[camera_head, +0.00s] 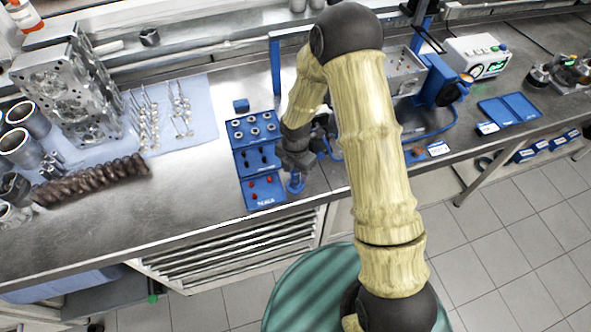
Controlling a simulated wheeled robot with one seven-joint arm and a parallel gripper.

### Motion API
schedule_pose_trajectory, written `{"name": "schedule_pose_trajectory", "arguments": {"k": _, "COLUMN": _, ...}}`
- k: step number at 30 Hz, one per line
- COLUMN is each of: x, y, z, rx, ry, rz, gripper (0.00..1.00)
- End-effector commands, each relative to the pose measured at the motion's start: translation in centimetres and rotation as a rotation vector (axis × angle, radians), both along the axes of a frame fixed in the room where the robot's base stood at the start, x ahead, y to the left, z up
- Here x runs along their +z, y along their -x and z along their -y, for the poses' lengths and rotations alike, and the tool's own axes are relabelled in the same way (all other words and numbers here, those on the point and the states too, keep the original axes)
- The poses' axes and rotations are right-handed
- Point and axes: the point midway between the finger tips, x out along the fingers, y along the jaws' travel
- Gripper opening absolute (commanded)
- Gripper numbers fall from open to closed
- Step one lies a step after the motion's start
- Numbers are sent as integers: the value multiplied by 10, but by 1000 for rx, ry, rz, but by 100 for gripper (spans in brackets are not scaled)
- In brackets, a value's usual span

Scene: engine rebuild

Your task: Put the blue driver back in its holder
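My gripper (294,172) points down over the steel bench, just right of the lowest tier of a blue stepped rack (276,198). A small blue upright piece (295,184) shows directly below the gripper. It may be the blue driver, but it is too small and too covered to be sure. I cannot tell whether the fingers close on it. The lowest tier has small red pieces on it, the middle tier dark ones, and the top tier pale round parts. My arm hides part of the bench behind the gripper.
A crankshaft-like dark part (92,182), an engine head (68,92) and several metal cylinders lie at left. A blue upright frame (275,66) stands behind. At right are a blue tray (509,109) and a white device (477,56). Bare bench lies left of the rack.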

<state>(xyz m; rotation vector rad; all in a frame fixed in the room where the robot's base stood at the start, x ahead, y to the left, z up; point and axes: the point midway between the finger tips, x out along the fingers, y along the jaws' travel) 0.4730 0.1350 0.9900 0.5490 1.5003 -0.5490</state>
Motion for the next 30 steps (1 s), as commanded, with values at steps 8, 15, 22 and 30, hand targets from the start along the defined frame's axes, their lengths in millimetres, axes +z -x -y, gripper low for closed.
{"name": "schedule_pose_trajectory", "arguments": {"k": 8, "x": 6, "y": 0, "z": 0, "rx": -1, "ry": -1, "rz": 1, "gripper": 49}}
{"name": "schedule_pose_trajectory", "arguments": {"k": 15, "x": 37, "y": -2, "z": 0, "rx": -2, "ry": -2, "rz": 6, "gripper": 49}}
{"name": "schedule_pose_trajectory", "arguments": {"k": 22, "x": 81, "y": -1, "z": 0, "rx": -2, "ry": -2, "rz": 6, "gripper": 49}}
{"name": "schedule_pose_trajectory", "arguments": {"k": 30, "x": 136, "y": -2, "z": 1, "rx": -3, "ry": -1, "rz": 6, "gripper": 49}}
